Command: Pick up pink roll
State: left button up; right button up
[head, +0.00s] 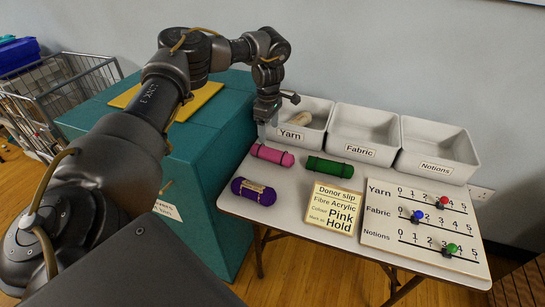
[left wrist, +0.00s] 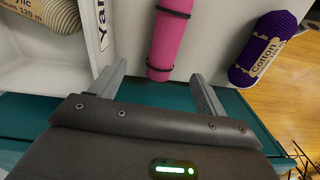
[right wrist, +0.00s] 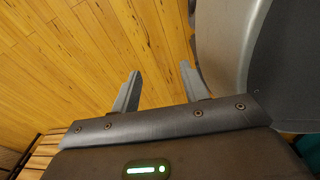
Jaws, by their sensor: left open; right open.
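The pink roll (head: 272,154) lies on the white table near its back left, in front of the Yarn bin. It has dark bands near its ends. My left gripper (head: 268,128) is above and just behind the roll's left end. In the left wrist view the pink roll (left wrist: 170,40) runs down between the two open, empty fingers (left wrist: 160,85), with its near end close to them. I see no finger touching it. My right gripper (right wrist: 160,85) is open and empty over the wooden floor.
A purple yarn roll (head: 254,191) and a green roll (head: 329,168) lie nearby. Yarn (head: 314,112), Fabric (head: 364,134) and Notions (head: 437,150) bins line the back. A donor slip (head: 333,208) and slider board (head: 421,226) lie right. A teal cabinet (head: 205,150) stands left.

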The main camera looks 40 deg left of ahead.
aim_at(269, 148)
pick_arm(q)
notch_tip(269, 148, down, 5)
jog(key=shift+r, duration=0.2)
jog(key=shift+s+d+f, duration=0.15)
jog(key=shift+f, duration=0.3)
notch_tip(269, 148, down, 4)
jog(key=shift+s+f+p, duration=0.15)
jog(key=shift+f+p, duration=0.05)
jog(key=shift+p, duration=0.3)
jog(key=shift+d, duration=0.1)
jog(key=c, duration=1.1)
jog(key=shift+r, duration=0.1)
